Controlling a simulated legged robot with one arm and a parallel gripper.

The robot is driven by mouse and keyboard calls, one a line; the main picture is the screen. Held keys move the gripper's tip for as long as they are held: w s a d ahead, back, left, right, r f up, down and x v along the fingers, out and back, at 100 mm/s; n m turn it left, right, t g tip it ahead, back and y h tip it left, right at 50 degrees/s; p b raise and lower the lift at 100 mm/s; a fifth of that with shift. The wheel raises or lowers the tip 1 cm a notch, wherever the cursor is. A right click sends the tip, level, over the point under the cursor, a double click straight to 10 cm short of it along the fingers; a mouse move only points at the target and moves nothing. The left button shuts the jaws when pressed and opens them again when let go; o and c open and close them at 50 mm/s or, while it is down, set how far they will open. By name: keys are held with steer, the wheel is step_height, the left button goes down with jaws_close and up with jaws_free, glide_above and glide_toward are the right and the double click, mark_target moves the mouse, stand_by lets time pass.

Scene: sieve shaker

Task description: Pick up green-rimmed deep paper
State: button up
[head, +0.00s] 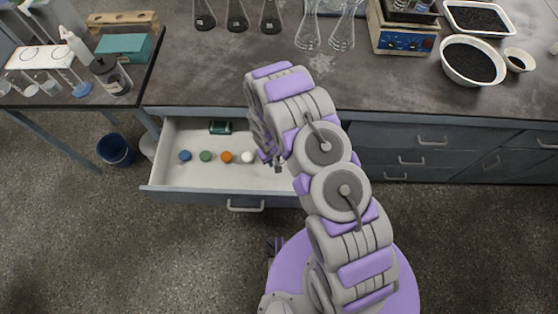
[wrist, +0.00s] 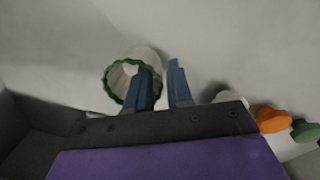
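The green-rimmed deep paper (wrist: 116,72) is a white cup with a scalloped green rim, in the left middle of the wrist view. It lies with its mouth turned toward the camera. My gripper (wrist: 160,66) has two blue fingers with a gap between them. The left finger overlaps the cup's mouth and the right finger is just past its right side. I cannot tell whether either finger touches it. In the head view my gripper (head: 276,162) is low over the open drawer (head: 200,181), and my arm hides the cup there.
In the drawer lie blue (head: 185,156), green (head: 205,156), orange (head: 226,157) and white (head: 248,157) caps and a dark green item (head: 220,127). The counter (head: 240,75) above holds flasks (head: 238,18) and a bowl of dark grains (head: 472,62). The drawer's front left is clear.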

steer(key=shift+a, duration=0.2)
steer(key=shift+c, duration=1.4)
steer(key=shift+d+r, duration=0.15)
steer(key=shift+d, duration=0.45)
jaws_close()
